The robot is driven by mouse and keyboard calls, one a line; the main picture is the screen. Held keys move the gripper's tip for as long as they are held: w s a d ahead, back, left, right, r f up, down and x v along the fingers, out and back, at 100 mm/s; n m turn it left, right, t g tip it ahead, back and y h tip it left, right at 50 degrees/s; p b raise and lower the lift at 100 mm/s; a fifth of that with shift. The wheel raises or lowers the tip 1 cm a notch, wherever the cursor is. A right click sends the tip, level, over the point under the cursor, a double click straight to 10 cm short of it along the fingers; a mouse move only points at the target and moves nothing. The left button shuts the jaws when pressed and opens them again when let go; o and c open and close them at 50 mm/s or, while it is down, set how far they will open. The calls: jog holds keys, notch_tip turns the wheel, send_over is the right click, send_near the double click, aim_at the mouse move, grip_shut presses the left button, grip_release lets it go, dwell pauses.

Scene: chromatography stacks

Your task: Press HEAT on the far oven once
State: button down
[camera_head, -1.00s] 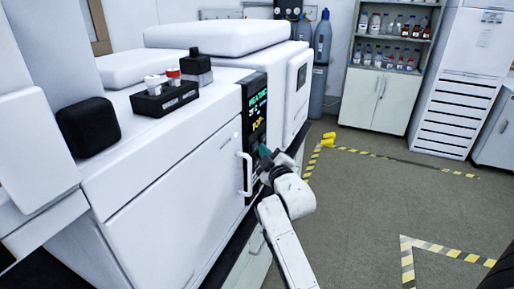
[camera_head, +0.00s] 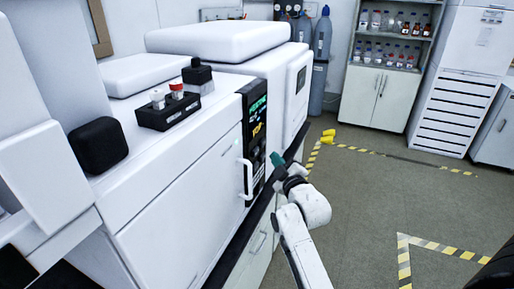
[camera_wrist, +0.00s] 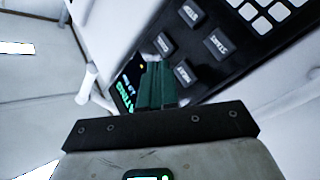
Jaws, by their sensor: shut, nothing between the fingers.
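The white oven (camera_head: 180,190) has a tall black control panel (camera_head: 255,135) right of its door handle, with green and yellow text on its display. In the wrist view the display (camera_wrist: 125,97) shows green letters, partly cut off, that look like part of "HEATING". The fingers (camera_wrist: 155,85) cover part of the panel in the wrist view.
A black vial rack (camera_head: 165,112) with white-capped and red-capped vials and a black box (camera_head: 97,147) stand on top. The door handle (camera_head: 246,180) juts out left of the panel. Open floor is to the right.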

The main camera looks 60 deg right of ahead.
jog(key=shift+s+d, duration=0.15)
jog(key=shift+s, duration=1.05)
